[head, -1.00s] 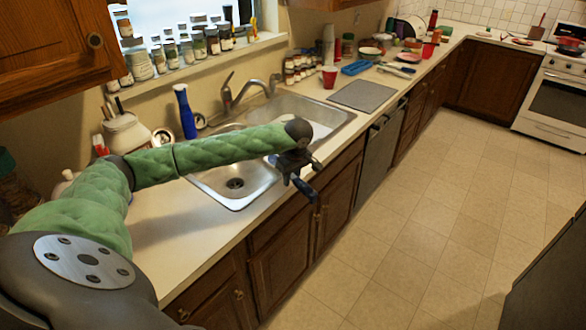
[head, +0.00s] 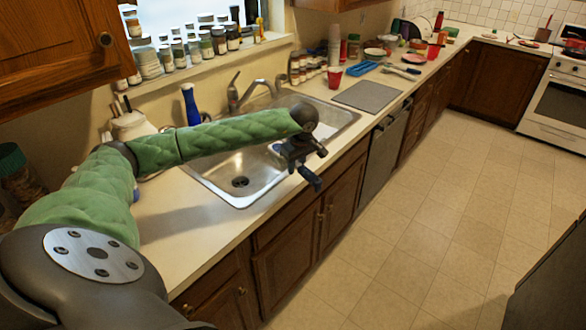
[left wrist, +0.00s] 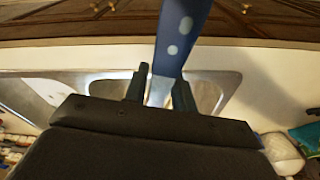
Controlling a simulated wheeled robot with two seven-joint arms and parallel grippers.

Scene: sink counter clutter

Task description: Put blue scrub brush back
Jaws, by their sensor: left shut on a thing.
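My left gripper (head: 303,166) is over the front edge of the sink, on its right half. It is shut on a blue thing with a long handle (left wrist: 180,35), likely the blue scrub brush. In the left wrist view the handle has pale round spots and a pale part sits between the fingers. In the head view its dark blue end (head: 312,179) sticks out toward the floor side, past the counter edge. The brush head cannot be made out. My right gripper is not in view.
The steel double sink (head: 238,195) has an empty left basin; my arm crosses above it. A tall blue bottle (head: 190,105) and the faucet (head: 234,92) stand behind. A grey mat (head: 368,96) and red cup (head: 334,77) are to the right. The near counter (head: 190,235) is clear.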

